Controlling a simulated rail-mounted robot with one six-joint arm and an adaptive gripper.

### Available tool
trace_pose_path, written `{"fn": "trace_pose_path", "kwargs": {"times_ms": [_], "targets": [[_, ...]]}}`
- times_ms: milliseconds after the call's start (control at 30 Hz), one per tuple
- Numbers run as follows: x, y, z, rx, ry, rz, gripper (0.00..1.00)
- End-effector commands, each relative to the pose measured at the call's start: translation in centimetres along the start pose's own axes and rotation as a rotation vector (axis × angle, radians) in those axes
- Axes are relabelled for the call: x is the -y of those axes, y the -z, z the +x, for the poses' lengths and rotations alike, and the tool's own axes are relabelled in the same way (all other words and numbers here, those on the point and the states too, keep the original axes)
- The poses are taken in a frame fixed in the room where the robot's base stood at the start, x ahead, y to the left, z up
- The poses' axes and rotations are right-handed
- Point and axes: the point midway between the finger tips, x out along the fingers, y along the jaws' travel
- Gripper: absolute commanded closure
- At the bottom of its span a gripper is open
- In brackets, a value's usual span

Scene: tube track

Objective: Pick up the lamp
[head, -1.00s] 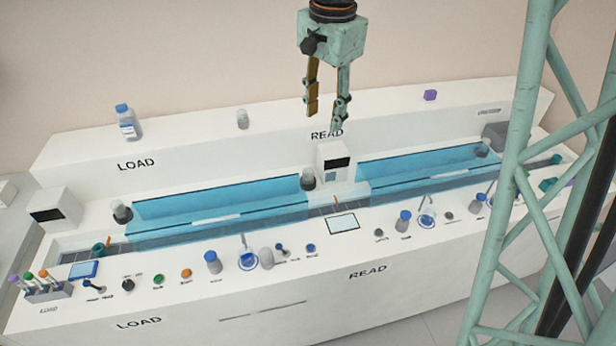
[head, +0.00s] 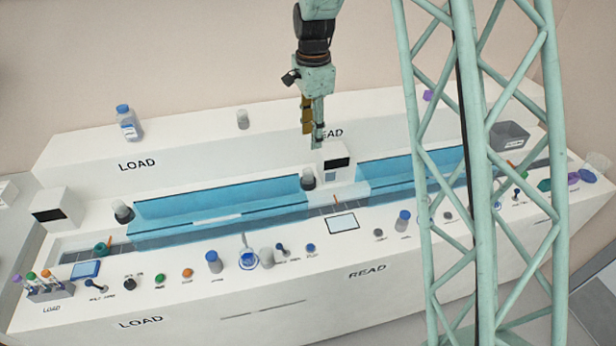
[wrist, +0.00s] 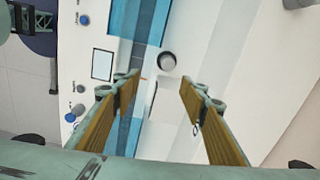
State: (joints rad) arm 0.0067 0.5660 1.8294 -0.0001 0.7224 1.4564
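No object is clearly recognisable as the lamp. A small dark-and-grey cylinder (head: 308,181) stands between the two blue channels, left of the white READ box (head: 333,160); I cannot tell if it is the lamp. A similar cylinder (head: 123,212) stands at the left end, and a pale grey one (head: 242,120) is on the back ledge. My gripper (head: 313,139) hangs above the back ledge near the READ label. In the wrist view my gripper (wrist: 157,90) is open and empty, its fingers wide apart. A round grey-topped cylinder (wrist: 166,61) shows beyond the fingertips there.
Blue channels (head: 220,208) run along the white bench (head: 240,300). A tube rack (head: 48,292), buttons, bottles and a small screen (head: 343,223) line the front. A blue-capped bottle (head: 129,123) stands on the back ledge. My lattice column covers part of the right side.

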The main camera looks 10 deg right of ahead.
Motion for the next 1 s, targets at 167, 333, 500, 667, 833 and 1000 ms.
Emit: {"fn": "trace_pose_path", "kwargs": {"times_ms": [167, 333, 500, 667, 833, 1000], "targets": [[1.4, 0.2, 2.8, 0.001, -0.015, 0.063, 0.61], [2.1, 0.3, 4.2, 0.002, -0.022, 0.098, 0.61], [2.3, 0.3, 4.6, 0.002, -0.024, 0.108, 0.61], [2.3, 0.3, 4.6, 0.002, -0.024, 0.108, 0.61], [2.3, 0.3, 4.7, 0.002, -0.024, 0.108, 0.61], [2.2, 0.3, 5.5, 0.002, -0.025, 0.108, 0.61]]}}
